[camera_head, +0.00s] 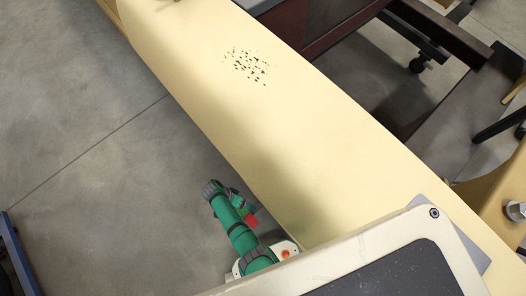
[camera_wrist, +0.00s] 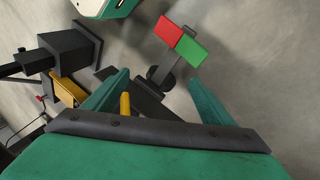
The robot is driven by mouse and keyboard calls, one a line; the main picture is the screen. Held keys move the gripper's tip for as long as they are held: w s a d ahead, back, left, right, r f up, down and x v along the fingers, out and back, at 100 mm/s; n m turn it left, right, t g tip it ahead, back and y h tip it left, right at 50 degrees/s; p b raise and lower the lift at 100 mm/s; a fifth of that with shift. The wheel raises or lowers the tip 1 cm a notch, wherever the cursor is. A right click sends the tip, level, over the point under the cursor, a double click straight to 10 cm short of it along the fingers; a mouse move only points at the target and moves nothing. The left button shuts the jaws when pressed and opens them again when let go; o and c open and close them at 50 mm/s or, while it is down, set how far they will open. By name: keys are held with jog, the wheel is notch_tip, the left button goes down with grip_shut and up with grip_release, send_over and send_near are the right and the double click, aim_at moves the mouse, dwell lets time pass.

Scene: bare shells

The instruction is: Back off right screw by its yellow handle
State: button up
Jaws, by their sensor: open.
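In the wrist view my gripper (camera_wrist: 160,78) is open, with its two teal fingers spread apart. A short yellow bar (camera_wrist: 125,104) shows just inside the left finger, partly hidden by my gripper's body; I cannot tell whether it touches the finger. A dark metal part (camera_wrist: 148,102) lies beyond it, between the fingers. A second yellow piece (camera_wrist: 68,91) sits farther left, outside the fingers, beside a dark block (camera_wrist: 72,51). I cannot tell which yellow piece is the handle of the right screw. Neither yellow piece is clear in the head view.
A red and green block (camera_wrist: 181,39) on a dark stem stands beyond the fingertips. A white-edged part (camera_wrist: 105,6) is at the top. In the head view a long cream surface (camera_head: 300,110) with dark specks runs diagonally, with open grey floor (camera_head: 80,100) to its left.

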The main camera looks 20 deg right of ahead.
jog(key=s+a+r+n+t+y, duration=0.4)
jog(key=s+a+r+t, duration=0.15)
jog(key=s+t, duration=0.2)
jog(key=s+d+r+n+t, duration=0.1)
jog(key=s+d+r+t, duration=0.2)
jog(key=r, duration=1.1)
jog(key=s+d+r+n+t, duration=0.1)
jog(key=d+r+n+t, duration=0.2)
jog(key=r, duration=1)
jog(key=m+g+y, duration=0.2)
jog(key=m+y, duration=0.2)
jog(key=m, duration=0.9)
send_near(265, 195)
jog(key=x, duration=1.1)
jog(key=shift+s, duration=0.1)
